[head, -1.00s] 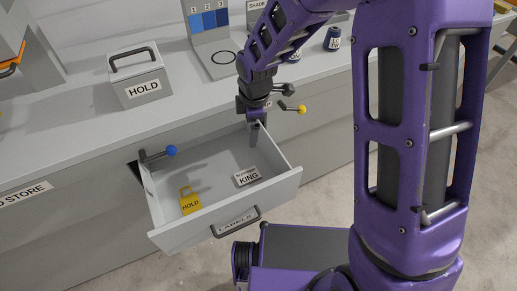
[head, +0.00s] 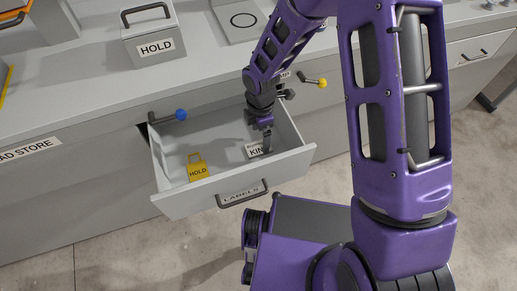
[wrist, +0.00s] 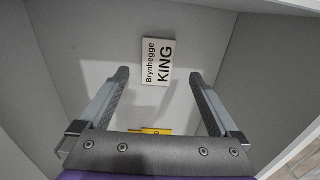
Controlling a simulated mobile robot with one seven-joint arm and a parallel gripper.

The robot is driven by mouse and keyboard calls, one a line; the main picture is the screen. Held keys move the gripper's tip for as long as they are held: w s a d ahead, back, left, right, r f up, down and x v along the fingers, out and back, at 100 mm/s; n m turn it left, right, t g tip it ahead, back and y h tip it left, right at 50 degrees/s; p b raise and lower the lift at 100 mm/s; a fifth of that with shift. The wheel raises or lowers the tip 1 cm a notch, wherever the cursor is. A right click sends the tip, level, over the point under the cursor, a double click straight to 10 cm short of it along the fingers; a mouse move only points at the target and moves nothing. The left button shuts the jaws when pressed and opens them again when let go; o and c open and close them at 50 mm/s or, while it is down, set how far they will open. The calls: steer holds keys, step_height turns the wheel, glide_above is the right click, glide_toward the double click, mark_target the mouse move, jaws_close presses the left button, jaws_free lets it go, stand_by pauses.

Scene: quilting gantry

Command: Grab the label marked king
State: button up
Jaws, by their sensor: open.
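The label marked KING (wrist: 158,61) is a small white plate reading "Brynhegge KING". It lies on the floor of the open drawer. In the head view the label (head: 255,151) is partly hidden behind my gripper (head: 265,140). In the wrist view my gripper (wrist: 158,85) is open and empty. Its two fingers are spread wide, and the label shows beyond the fingertips, between their lines. The gripper reaches down into the drawer; its exact height above the label is hard to tell.
The open drawer (head: 177,203) is marked LABELS. A yellow HOLD tag (head: 197,168) stands in its left part and shows partly in the wrist view (wrist: 150,131). A blue-knobbed lever (head: 180,115) and a yellow-knobbed lever (head: 322,83) flank the drawer. A HOLD box (head: 152,42) stands on the counter.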

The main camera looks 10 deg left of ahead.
mark_target(260, 146)
steer(key=shift+w+f+b, duration=0.2)
steer(key=shift+f+b, duration=0.35)
steer(key=shift+f, duration=2.2)
steer(key=shift+c, duration=0.3)
steer(key=c, duration=1.4)
